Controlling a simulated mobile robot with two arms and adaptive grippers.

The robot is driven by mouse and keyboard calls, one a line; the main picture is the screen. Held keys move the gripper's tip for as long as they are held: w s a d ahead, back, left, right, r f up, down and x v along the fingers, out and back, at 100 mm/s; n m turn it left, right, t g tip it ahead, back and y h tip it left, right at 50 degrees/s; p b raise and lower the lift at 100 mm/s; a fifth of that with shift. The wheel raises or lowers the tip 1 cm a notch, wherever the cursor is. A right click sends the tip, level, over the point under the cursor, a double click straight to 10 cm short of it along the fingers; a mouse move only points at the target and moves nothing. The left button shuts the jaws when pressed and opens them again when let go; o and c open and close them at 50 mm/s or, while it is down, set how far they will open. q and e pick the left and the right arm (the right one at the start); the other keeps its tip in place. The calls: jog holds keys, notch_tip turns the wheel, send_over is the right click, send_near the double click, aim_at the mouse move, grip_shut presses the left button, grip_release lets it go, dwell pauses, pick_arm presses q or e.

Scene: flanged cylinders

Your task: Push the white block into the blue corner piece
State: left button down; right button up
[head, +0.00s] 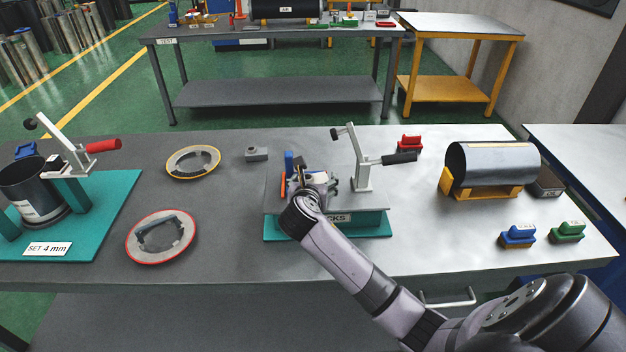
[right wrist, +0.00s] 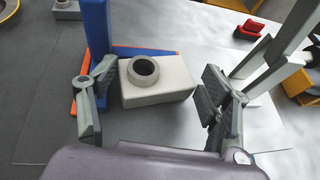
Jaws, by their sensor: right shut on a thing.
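The white block (right wrist: 158,80), with a grey ring-shaped boss on top, sits between the fingers of my right gripper (right wrist: 158,100) in the right wrist view. The right finger is at the block's right side, the left finger at its left beside the blue upright. The blue corner piece (right wrist: 97,35) stands left of the block, with a blue wall edged in orange behind it. In the head view the blue upright (head: 289,161) shows left of my right gripper (head: 317,183). The wrist hides much of the block there. I cannot tell whether the block touches both walls.
A lever clamp (head: 361,165) with a black handle stands just right of the gripper on the teal-based fixture (head: 370,226). A small grey block (head: 257,154) and two rings lie left. A dark cylinder (head: 497,164) on a yellow cradle stands right.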

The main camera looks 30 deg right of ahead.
jog(key=shift+w+a+r, duration=0.3)
jog(key=shift+w+a, duration=0.2)
jog(key=shift+a, duration=0.05)
jog(key=shift+c, duration=0.2)
jog(key=o, duration=1.5)
jog(key=shift+d, duration=0.15)
jog(key=shift+o, duration=1.4)
jog(key=shift+w+f, duration=0.25)
jog(key=shift+w, duration=0.1)
jog(key=shift+o, duration=1.1)
jog(key=shift+f, duration=0.1)
jog(key=shift+s, duration=0.2)
pick_arm(q)
jog(key=shift+w+a+r, duration=0.2)
jog(key=shift+a, duration=0.15)
jog(key=shift+a, duration=0.1)
pick_arm(e)
jog(key=v, duration=1.2)
